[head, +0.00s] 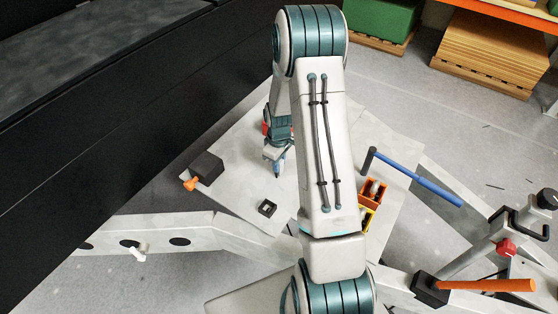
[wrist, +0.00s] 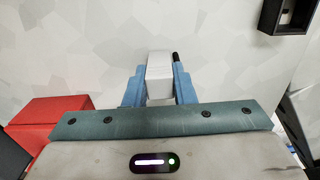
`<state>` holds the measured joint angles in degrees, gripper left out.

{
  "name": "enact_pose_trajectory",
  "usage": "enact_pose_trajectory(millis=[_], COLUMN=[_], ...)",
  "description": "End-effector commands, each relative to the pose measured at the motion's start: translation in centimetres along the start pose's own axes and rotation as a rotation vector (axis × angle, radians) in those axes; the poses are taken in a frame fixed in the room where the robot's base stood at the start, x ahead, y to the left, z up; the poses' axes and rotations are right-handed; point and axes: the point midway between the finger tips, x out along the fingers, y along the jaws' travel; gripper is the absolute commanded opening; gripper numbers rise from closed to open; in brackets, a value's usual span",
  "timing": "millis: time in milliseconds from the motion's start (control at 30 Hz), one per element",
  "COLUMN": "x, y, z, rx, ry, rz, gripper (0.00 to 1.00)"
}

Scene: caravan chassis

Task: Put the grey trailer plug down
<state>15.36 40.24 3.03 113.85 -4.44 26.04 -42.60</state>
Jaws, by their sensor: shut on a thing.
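The grey trailer plug (wrist: 159,72) is a pale grey block with a small black part at its right side. In the wrist view it sits between the two blue fingers of my gripper (wrist: 159,85), which is shut on it. In the head view my gripper (head: 278,169) points down over the pale patterned board (head: 240,140), left of my arm. The plug is hard to make out there. I cannot tell whether it touches the board.
A small hollow black box (head: 267,208) lies in front of my gripper. A black block with an orange knob (head: 206,167) is to the left. A red block (wrist: 45,115) is close beside my gripper. Orange and yellow bins (head: 371,191) and a blue-handled crank (head: 420,180) are right.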

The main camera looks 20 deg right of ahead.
Motion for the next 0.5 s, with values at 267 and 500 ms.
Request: enact_pose_trajectory(millis=[267, 500], x=[0.18, 0.32], y=[0.03, 0.02], z=[0.0, 0.01], rx=[0.0, 0.0], ry=[0.001, 0.0], rz=[0.001, 0.0], gripper=[0.0, 0.45])
